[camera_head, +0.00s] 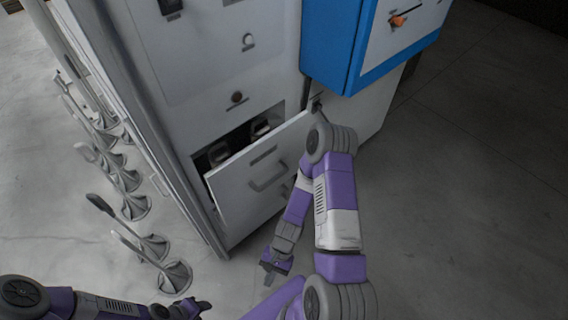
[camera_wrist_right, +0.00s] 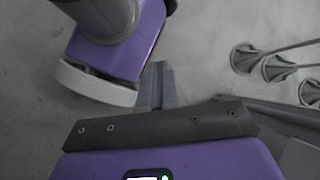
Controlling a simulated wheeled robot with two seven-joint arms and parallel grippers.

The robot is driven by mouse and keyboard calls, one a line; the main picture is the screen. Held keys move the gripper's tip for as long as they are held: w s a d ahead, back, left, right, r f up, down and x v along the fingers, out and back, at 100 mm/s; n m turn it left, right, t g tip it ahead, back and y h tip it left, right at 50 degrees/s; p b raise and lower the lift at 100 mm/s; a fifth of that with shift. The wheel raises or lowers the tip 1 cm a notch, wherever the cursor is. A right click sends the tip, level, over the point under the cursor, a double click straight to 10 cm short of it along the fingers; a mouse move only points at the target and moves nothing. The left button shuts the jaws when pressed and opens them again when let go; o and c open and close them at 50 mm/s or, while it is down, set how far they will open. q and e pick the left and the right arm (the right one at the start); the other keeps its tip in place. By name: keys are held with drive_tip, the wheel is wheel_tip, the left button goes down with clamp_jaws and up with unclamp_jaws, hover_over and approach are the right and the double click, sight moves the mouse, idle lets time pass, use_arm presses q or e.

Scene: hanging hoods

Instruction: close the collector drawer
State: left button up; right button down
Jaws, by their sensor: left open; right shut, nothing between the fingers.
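The collector drawer (camera_head: 232,190) is a white drawer low in the tall white cabinet, standing partly open at a slant in the head view. It has a grey handle on its front, and pale items show inside. My right gripper (camera_head: 274,270) is shut and empty, low in front of the drawer and apart from it. Its fingers also show in the right wrist view (camera_wrist_right: 156,86), over bare floor. My left gripper (camera_head: 196,307) is open and empty at the bottom edge of the head view, well below the drawer.
The white cabinet (camera_head: 205,55) has knobs on its upper front. A blue-sided box (camera_head: 335,45) juts out at its right. Several grey hoods (camera_head: 174,276) with stems stand on the floor to the left. The floor (camera_head: 470,220) at right is clear.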

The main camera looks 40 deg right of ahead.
drive_tip(key=w+d+r+m+t+y, duration=0.15)
drive_tip(key=w+m+t+y, duration=0.25)
drive_tip(key=m, duration=0.4)
drive_tip(key=m+t+h+b, duration=0.3)
drive_tip(key=m+t+h, duration=0.7)
drive_tip(key=m+t, duration=0.65)
approach(286, 160)
drive_tip(key=w+b, duration=0.1)
drive_tip(key=w, duration=0.2)
drive_tip(key=w+b, duration=0.1)
drive_tip(key=w, duration=0.3)
drive_tip(key=shift+a+f+b, duration=0.1)
drive_tip(key=shift+f+b, duration=0.15)
drive_tip(key=shift+b, duration=0.15)
